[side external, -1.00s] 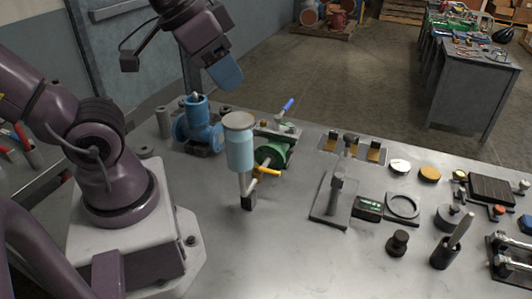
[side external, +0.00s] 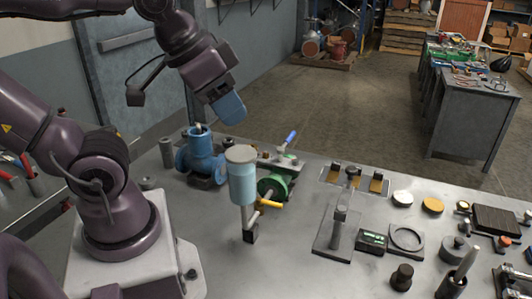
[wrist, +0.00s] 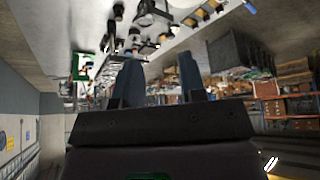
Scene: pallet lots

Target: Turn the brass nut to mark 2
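I cannot make out the brass nut or any numbered mark in either view. A blue flanged valve body (side external: 204,159) with a short upright stem stands at the bench's back left. A green valve (side external: 277,184) with a yellow handle and a blue lever stands to its right, partly hidden by a light-blue cylinder on a stand. My gripper (side external: 231,111) hangs in the air above and slightly right of the blue valve, tilted and touching nothing visible. In the wrist view, its two blue fingers (wrist: 157,68) are apart, with nothing between them.
The light-blue cylinder (side external: 243,182) stands tall in front of the green valve. A post on a plate (side external: 337,225), a ring (side external: 407,238) and several small parts fill the right side. The front middle of the bench (side external: 285,265) is clear.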

